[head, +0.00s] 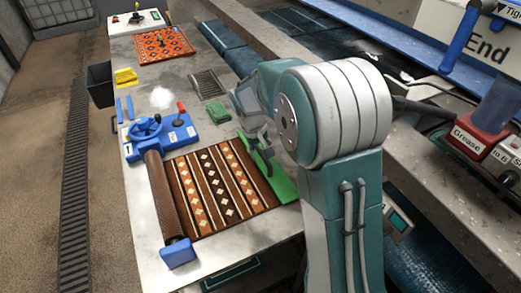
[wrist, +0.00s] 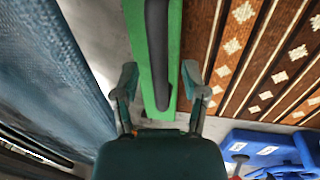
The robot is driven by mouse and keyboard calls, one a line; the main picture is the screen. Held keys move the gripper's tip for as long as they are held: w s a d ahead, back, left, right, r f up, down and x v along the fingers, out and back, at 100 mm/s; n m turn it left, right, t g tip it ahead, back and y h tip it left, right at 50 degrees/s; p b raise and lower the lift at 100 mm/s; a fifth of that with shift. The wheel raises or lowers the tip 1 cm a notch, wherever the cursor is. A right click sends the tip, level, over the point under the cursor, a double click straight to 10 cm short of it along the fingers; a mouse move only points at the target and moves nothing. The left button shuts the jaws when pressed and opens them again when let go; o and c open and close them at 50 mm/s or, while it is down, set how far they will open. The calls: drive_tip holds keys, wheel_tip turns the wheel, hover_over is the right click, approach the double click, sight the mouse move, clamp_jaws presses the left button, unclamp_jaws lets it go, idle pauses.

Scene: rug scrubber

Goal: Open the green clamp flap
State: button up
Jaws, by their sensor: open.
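The green clamp flap (head: 284,188) lies along the right edge of the patterned rug (head: 222,187), with a dark bar on top. In the wrist view the green flap (wrist: 174,50) runs down from the top edge to between the fingers, its dark bar (wrist: 157,45) along its middle. My gripper (head: 258,140) is over the far end of the flap in the head view, partly hidden by my arm. In the wrist view my gripper (wrist: 160,95) is open, one finger on each side of the flap's end. Contact cannot be told. The flap looks shut, lying flat.
A brown roller (head: 164,195) lies along the rug's left edge. A blue control unit (head: 160,137) with a wheel and a red-topped lever stands beyond it. A green sponge-like block (head: 217,112) and a grate (head: 207,84) lie farther back. A blue conveyor surface (wrist: 50,70) lies left in the wrist view.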

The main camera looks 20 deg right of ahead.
clamp_jaws()
drive_tip(key=shift+d+r+y, duration=0.2)
drive_tip(key=shift+y, duration=0.2)
drive_tip(key=y, duration=0.1)
drive_tip(key=d+y, duration=0.1)
drive_tip(key=d+r+y, duration=0.1)
drive_tip(key=shift+w+g, duration=0.25)
drive_tip(key=shift+g, duration=0.05)
drive_tip(key=shift+w+d+r+g+y, duration=0.1)
drive_tip(key=shift+d+r+g+y, duration=0.1)
drive_tip(key=shift+d+y, duration=0.6)
drive_tip(key=shift+w+d+r+g+y, duration=0.15)
drive_tip(key=shift+d+y, duration=0.25)
drive_tip(key=shift+y, duration=0.7)
drive_tip(key=shift+f, duration=0.15)
unclamp_jaws()
